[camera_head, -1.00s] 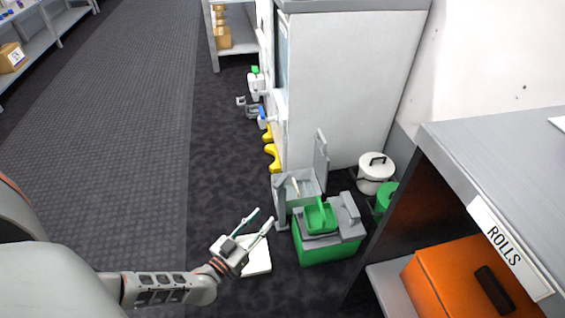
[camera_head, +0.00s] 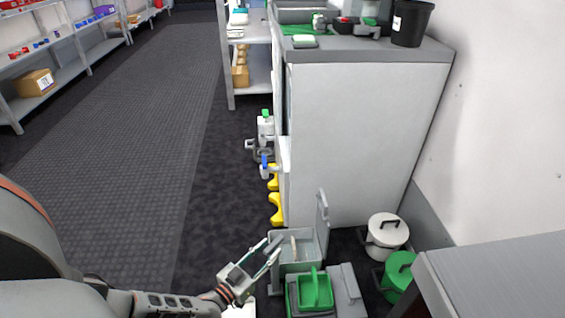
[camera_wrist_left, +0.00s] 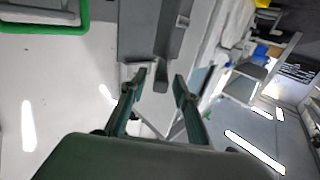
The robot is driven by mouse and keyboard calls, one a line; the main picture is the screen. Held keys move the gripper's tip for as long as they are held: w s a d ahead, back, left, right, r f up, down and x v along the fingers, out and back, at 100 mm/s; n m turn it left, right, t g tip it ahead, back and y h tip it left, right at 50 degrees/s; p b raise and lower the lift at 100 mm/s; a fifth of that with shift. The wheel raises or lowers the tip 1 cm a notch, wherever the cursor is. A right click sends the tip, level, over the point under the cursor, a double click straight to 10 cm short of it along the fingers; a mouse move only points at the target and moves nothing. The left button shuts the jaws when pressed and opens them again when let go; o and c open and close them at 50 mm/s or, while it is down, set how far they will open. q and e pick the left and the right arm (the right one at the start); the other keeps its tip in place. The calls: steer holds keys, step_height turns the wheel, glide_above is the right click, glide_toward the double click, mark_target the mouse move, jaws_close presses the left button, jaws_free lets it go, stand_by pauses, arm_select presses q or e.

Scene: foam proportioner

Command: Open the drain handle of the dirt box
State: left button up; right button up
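A pale grey open box (camera_head: 283,268) with a raised lid (camera_head: 322,225) stands on the floor at the foot of the white cabinet. I cannot tell whether it is the dirt box. A small blue handle-like part (camera_head: 264,166) shows on the fittings on the cabinet's left side; blue also shows at the right of the left wrist view (camera_wrist_left: 262,51). No drain handle is clearly identifiable. My left gripper (camera_head: 269,249) is open, its fingers overlapping the grey box's left edge in the head view. In the left wrist view its fingers (camera_wrist_left: 160,84) are apart, with nothing visibly held. My right gripper is out of view.
A green caddy (camera_head: 316,290) stands in front of the grey box. White (camera_head: 386,236) and green (camera_head: 399,270) buckets are to its right. The white cabinet (camera_head: 360,140) and a grey shelf top (camera_head: 500,270) bound the right side. Carpet (camera_head: 140,180) at left is clear.

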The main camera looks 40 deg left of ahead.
mark_target(282, 236)
arm_select(q)
steer(key=w, duration=0.1)
steer(key=w+b, duration=0.1)
steer(key=w, duration=0.2)
steer(key=shift+w+a+f, duration=0.2)
steer(key=shift+w+a, duration=0.05)
steer(key=shift+w, duration=0.05)
steer(key=shift+w+r, duration=0.15)
steer(key=shift+w, duration=0.5)
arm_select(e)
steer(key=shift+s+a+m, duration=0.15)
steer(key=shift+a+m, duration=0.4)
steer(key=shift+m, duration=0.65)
arm_select(q)
jaws_close()
